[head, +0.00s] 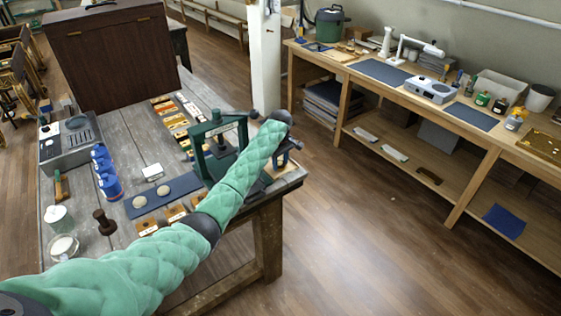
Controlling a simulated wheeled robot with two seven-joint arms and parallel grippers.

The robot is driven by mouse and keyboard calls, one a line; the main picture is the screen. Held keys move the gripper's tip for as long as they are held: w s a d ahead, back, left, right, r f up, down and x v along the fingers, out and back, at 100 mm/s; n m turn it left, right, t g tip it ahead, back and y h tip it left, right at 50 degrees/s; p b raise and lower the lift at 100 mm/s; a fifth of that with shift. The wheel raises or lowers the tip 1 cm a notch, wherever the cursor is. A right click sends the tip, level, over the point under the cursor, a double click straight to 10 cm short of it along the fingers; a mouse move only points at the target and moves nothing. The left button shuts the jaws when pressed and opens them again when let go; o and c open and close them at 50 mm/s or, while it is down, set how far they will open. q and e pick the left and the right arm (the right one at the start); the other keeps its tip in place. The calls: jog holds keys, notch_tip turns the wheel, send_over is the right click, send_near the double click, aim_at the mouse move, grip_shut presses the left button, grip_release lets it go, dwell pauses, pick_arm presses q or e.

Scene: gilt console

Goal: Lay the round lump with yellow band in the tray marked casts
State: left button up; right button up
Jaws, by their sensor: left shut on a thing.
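My left arm, in a green quilted sleeve, reaches across the wooden table to its right edge. My left gripper (286,158) is small and dark there, beside the green press. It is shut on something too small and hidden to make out. Two round pale lumps (139,201) (163,190) lie on a dark blue mat (183,185); I cannot tell a yellow band on them. Small wooden trays with pale labels (147,225) stand in front of the mat, partly behind my arm. The labels are too small to read. My right gripper is not in view.
A green press (219,135) stands close to my left gripper. Blue bottles (106,172), a grey device (70,143), a dark stamp (104,222) and jars (63,246) are on the left. A long bench (365,80) runs along the wall beyond open floor.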

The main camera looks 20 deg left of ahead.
aim_at(281, 163)
pick_arm(q)
jog(key=shift+f, duration=0.1)
jog(key=o, duration=1)
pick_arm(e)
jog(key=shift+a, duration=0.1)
pick_arm(q)
jog(key=shift+r, duration=0.3)
notch_tip(281, 163, up, 2)
jog(key=shift+r+b, duration=0.2)
jog(key=shift+b, duration=0.9)
jog(key=shift+r+b, duration=1.55)
jog(key=shift+r, duration=3.1)
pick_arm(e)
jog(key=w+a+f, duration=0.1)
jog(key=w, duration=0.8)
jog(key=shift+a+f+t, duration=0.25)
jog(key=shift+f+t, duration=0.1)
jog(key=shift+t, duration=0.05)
